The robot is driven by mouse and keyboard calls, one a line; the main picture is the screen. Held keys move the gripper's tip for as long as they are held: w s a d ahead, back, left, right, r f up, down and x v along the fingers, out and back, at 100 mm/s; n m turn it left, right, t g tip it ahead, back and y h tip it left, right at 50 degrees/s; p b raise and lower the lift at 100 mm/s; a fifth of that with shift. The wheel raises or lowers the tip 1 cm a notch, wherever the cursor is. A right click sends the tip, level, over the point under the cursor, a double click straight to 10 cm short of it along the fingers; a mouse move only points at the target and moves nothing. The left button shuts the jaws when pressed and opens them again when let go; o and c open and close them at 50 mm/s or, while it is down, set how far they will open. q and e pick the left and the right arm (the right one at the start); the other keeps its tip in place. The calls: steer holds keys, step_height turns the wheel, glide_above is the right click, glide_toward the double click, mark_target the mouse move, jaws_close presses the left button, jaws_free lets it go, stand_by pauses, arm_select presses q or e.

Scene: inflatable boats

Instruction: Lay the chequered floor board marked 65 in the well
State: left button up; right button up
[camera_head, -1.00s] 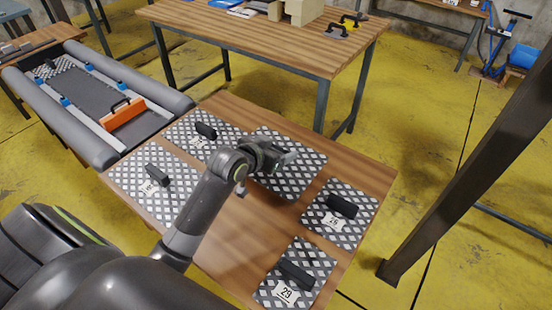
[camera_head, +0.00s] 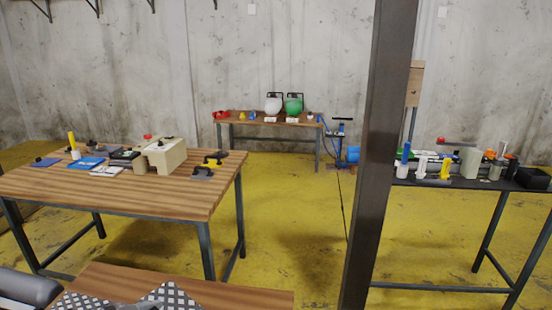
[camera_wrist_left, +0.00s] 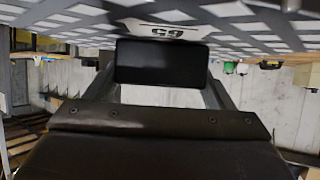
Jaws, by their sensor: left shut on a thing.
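In the left wrist view, my left gripper (camera_wrist_left: 160,75) is shut on the black block handle of a chequered floor board (camera_wrist_left: 255,28). The board's white label is upside down and partly cut off; its digits fit 65. I cannot tell whether the board is clear of the table. The head view shows parts of chequered boards (camera_head: 170,296) on the near wooden table at the bottom edge, with no readable numbers. A grey boat tube (camera_head: 28,286) shows at the bottom left corner. The well is out of view, and so is my right gripper.
A wooden table (camera_head: 130,195) with a beige box and tools stands ahead left. A dark post (camera_head: 375,150) rises right of centre. A dark bench (camera_head: 460,187) with bottles stands at the right. Another bench (camera_head: 270,124) stands at the back wall. Yellow floor lies between.

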arm_select(q)
steer(key=s+r+m, duration=0.1)
steer(key=s, duration=0.1)
steer(key=s+d+r+m+g+h+p, duration=0.1)
steer(key=s, duration=0.1)
steer(key=s+d+r+m+g+h, duration=0.1)
steer(key=s+r, duration=0.1)
steer(key=shift+d, duration=0.25)
steer(key=shift+g, duration=0.3)
